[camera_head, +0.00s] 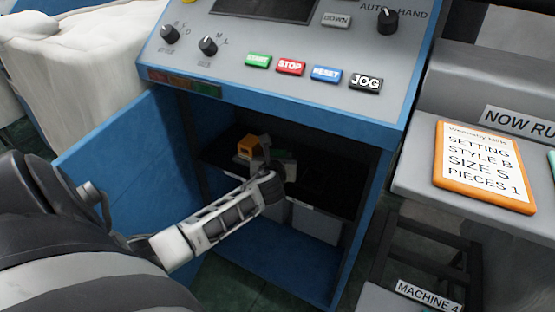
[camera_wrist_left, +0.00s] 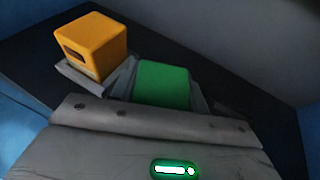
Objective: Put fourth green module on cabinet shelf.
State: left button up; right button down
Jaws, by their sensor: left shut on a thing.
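A green module (camera_wrist_left: 162,85) sits between the jaws of my left gripper (camera_wrist_left: 150,82) in the left wrist view. The gripper is shut on it, over the dark cabinet shelf (camera_wrist_left: 42,60). In the head view my left gripper (camera_head: 268,168) reaches into the open blue cabinet at shelf height. Only a little green shows there, and I cannot tell whether the module touches the shelf. An orange module (camera_wrist_left: 92,45) stands just beside the gripper's left finger; it also shows in the head view (camera_head: 250,147). My right gripper is not in view.
The cabinet door (camera_head: 120,150) stands open on the left. Grey bins (camera_head: 315,222) sit below the shelf. Above are the control panel's buttons and knobs (camera_head: 290,66). An orange-framed sign (camera_head: 484,166) lies on the machine at right. Shelf room is free right of the gripper.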

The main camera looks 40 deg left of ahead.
pick_arm(q)
jog(key=o, duration=1)
jog(key=shift+f, duration=0.1)
jog(key=shift+o, duration=0.2)
